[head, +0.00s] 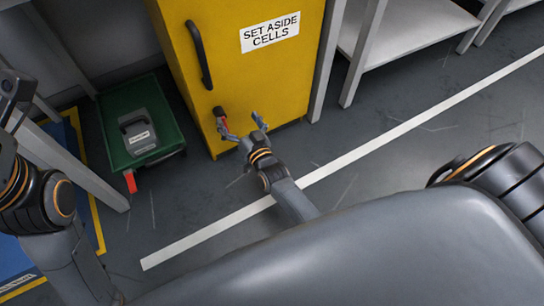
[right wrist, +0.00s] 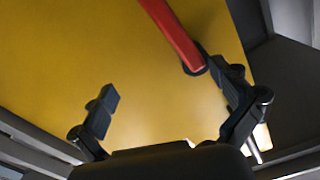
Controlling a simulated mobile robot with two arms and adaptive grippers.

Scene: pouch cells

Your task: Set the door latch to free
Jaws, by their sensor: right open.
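The yellow cabinet (head: 260,75) has a "SET ASIDE CELLS" label and a black door handle (head: 199,55). In the right wrist view the red lever (right wrist: 172,35) runs from the top edge down to a dark rounded end at the right finger. My right gripper (head: 241,126) is open at the lever, also seen in the right wrist view (right wrist: 166,86). The lever's end overlaps the right fingertip; contact is unclear. My left arm is at the left edge; its fingers cannot be made out.
A green bin (head: 115,122) with a grey case (head: 150,130) stands on the floor left of the cabinet, a red tag (head: 130,181) at its front. A grey shelf (head: 425,35) stands right. The floor around the white line (head: 390,132) is clear.

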